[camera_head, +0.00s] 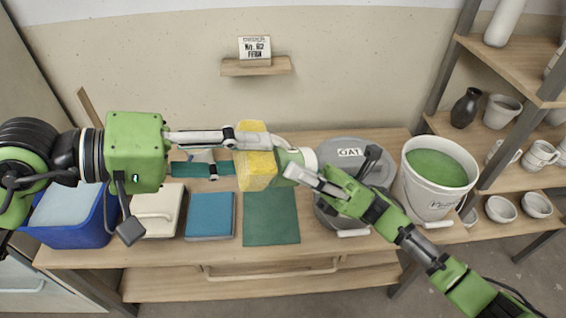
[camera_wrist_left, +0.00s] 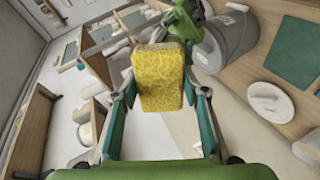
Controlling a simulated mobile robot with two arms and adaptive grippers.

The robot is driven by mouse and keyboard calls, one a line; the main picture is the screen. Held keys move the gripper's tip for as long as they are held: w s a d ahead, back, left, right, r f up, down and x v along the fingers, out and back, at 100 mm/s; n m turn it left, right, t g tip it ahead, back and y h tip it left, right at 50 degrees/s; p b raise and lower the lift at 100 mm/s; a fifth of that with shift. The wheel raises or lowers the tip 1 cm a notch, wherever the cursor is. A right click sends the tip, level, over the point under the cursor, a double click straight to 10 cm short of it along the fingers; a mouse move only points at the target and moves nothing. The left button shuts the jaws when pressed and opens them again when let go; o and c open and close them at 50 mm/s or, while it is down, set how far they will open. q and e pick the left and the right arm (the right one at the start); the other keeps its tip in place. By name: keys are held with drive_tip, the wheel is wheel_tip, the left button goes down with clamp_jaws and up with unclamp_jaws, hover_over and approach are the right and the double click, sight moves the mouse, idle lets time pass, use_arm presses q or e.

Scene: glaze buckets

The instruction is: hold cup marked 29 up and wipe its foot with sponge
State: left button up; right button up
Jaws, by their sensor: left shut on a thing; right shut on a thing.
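My left gripper (camera_head: 245,152) is shut on a yellow sponge (camera_head: 257,170) above the table. The sponge also shows between the fingers in the left wrist view (camera_wrist_left: 158,80). My right gripper (camera_head: 318,180) is shut on a small cup (camera_head: 293,160), greenish with a white end, held up just right of the sponge. The cup looks turned on its side. Its left end is at the sponge's right side; I cannot tell if they touch. No number shows on the cup, and its foot is hidden.
A green mat (camera_head: 270,218), a blue cloth (camera_head: 210,216) and a cream box (camera_head: 157,208) lie below the arms. A blue bin (camera_head: 80,233) stands left. A lidded grey bucket (camera_head: 347,152) and a white bucket of green glaze (camera_head: 425,200) stand right, beside pottery shelves.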

use_arm(q)
drive_tip(key=s+a+r, duration=0.1)
drive_tip(key=a+r, duration=0.1)
drive_tip(key=a, duration=1.5)
drive_tip(key=shift+s+a, duration=0.4)
drive_tip(key=shift+r, duration=0.1)
